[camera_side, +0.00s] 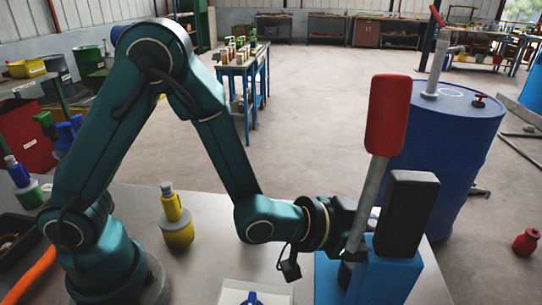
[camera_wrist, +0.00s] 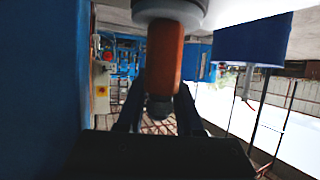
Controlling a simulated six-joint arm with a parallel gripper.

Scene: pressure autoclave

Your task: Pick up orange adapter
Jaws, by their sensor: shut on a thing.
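The orange adapter (camera_wrist: 165,55) shows in the wrist view as an orange cylinder with a dark, narrower end. A pale grey, rounded piece (camera_wrist: 170,8) sits against its other end at the top of the picture. My gripper (camera_wrist: 159,108) has its two dark fingers on either side of the adapter's dark end, shut on it. In the side view my gripper (camera_side: 342,222) is behind the grey lever and the black block, so its fingertips are hidden. I cannot see the adapter in the side view.
A blue box (camera_side: 385,277) with a red-handled lever (camera_side: 388,115) and black block (camera_side: 408,213) stands close to my gripper. A yellow bottle (camera_side: 176,222) is on the bench. A white tray (camera_side: 228,291) holds a blue item. A blue drum (camera_side: 455,125) stands behind.

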